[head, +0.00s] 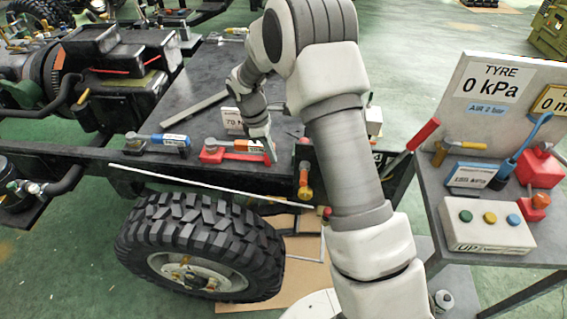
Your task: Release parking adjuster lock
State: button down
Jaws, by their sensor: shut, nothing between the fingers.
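My white-and-grey arm comes up from the bottom and bends down over the dark bench to the left. My gripper (271,155) is shut and empty, pointing down at the right end of a red fixture (212,156) with an orange part (245,146) on it. Its tips look close to that end; I cannot tell if they touch. A lever with an orange-yellow grip (305,184) hangs at the frame's edge, right of the gripper. No readable label marks which part is the parking adjuster lock. A sign (233,121) behind the fixture is partly hidden by my arm.
A blue-and-grey tool (160,141) lies left of the red fixture. A large tyre (199,246) stands below the frame. On the right, a side table carries a button box (488,225), a red-handled lever (423,134) and a tyre gauge board (500,85).

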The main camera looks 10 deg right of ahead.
aim_at(304, 175)
jog(key=s+d+f, duration=0.1)
jog(key=d+f, duration=0.5)
jog(key=f, duration=0.2)
jog(key=shift+s+p, duration=0.3)
jog(key=shift+s, duration=0.05)
